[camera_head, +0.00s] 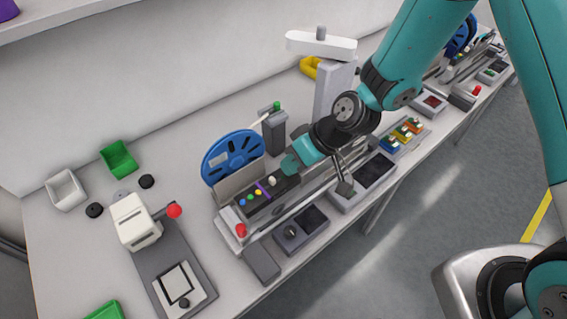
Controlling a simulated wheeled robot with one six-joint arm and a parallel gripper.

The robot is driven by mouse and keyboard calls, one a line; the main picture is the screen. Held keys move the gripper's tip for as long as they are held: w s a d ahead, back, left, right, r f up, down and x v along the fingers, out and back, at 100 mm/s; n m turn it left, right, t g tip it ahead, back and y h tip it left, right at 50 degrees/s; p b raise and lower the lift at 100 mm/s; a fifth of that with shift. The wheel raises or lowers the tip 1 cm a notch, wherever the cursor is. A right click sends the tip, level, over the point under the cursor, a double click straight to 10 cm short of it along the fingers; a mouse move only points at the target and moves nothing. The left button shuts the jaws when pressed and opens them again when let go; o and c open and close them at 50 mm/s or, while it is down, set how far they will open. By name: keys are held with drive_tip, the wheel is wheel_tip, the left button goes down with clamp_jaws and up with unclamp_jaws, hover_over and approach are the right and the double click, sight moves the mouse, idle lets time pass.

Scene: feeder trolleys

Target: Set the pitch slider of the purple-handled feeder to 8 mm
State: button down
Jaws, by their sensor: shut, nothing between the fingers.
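The nearer feeder (230,218) lies on the bench with a blue reel (232,157) behind it. A small purple part (262,188) shows on its top, but I cannot tell if it is the handle. A row of small coloured dots (250,197) lies beside it, with a pale knob (272,181) at the row's right end. I cannot make out the pitch slider or any millimetre marks. My gripper (289,166) is low over the feeder, just right of the pale knob, shut and empty. Its tips are small, and my wrist hides part of the feeder behind them.
A white press with a red knob (174,211) stands to the left. A grey post (275,132) with a green top stands behind the feeder. Another feeder with a blue reel (461,36) is far right.

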sight(272, 181)
drive_tip(key=shift+p+x, duration=0.3)
drive_tip(key=shift+x, duration=1)
